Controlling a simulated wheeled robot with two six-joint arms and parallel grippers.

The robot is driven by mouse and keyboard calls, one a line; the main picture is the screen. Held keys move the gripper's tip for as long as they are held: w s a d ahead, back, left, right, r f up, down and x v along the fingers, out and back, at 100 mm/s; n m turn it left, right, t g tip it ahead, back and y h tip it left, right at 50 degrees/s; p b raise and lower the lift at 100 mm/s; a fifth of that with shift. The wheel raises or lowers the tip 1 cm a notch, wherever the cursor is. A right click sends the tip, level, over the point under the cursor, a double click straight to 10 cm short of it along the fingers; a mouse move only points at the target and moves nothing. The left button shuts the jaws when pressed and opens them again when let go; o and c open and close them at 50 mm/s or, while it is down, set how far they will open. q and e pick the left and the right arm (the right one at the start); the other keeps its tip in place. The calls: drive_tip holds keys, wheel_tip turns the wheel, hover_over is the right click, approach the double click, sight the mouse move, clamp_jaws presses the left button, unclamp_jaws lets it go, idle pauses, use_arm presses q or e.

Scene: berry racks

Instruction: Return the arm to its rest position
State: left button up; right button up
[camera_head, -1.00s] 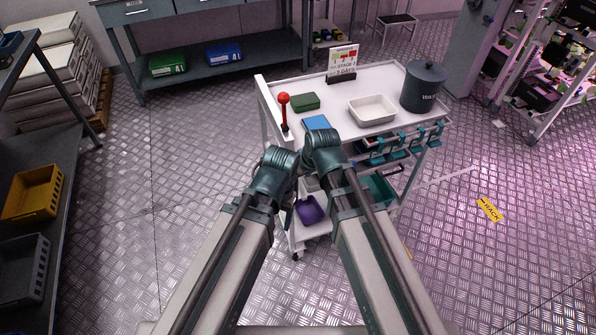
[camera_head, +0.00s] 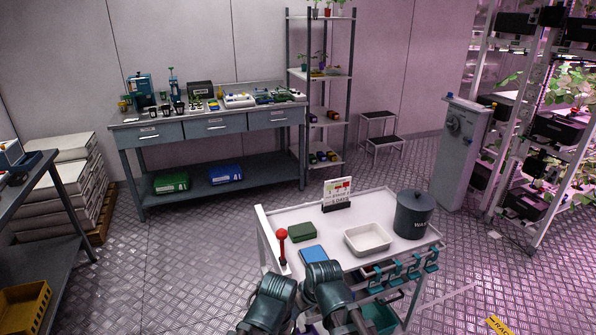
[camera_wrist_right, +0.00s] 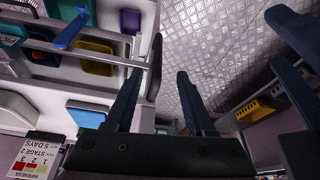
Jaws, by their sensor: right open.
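My two arms reach in from the bottom centre of the head view, side by side at the near edge of the white cart (camera_head: 360,208). Only their dark rounded joints show there; the fingers cannot be made out. In the right wrist view, the two dark fingers of my right gripper (camera_wrist_right: 159,72) stand apart with nothing between them. Two more dark fingers at the right edge of that view appear to be my left gripper (camera_wrist_right: 275,37), also apart and empty.
On the cart are a white tray (camera_head: 368,239), dark waste bin (camera_head: 413,215), green box (camera_head: 302,232), blue box (camera_head: 314,256), red-knobbed lever (camera_head: 282,236) and sign (camera_head: 337,193). A workbench (camera_head: 214,127) and shelf rack (camera_head: 320,75) stand behind. Floor left of the cart is clear.

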drive_tip(key=s+d+r+m+g+h+p, duration=0.2)
drive_tip(key=s+d+g+h, duration=0.1)
drive_tip(key=s, duration=0.7)
drive_tip(key=shift+s+d+g+p, duration=0.3)
drive_tip(key=shift+d, duration=0.15)
